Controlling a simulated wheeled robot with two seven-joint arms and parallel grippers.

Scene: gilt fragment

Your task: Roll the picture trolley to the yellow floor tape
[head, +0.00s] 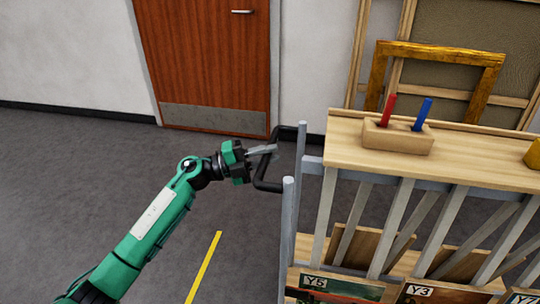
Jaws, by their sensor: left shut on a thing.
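The picture trolley (330,155) stands on the right, with a wooden top, grey metal posts and slanted grey dividers. Pictures with labels such as Y5 and Y3 lean in its lower part. A black push handle (268,187) sticks out from its left end. My left gripper (266,150) is shut on this handle, at its upper left part. The yellow floor tape (204,268) is a narrow strip on the grey floor, left of the trolley and right of my left forearm. Its lower end runs out of the frame. My right gripper is not in view.
A wooden block (398,137) with a red and a blue marker stands on the trolley top. A yellow object (533,154) is at its right edge. A gilt frame (436,50) and canvases lean against the back wall. A brown door (207,60) is shut. The floor at left is clear.

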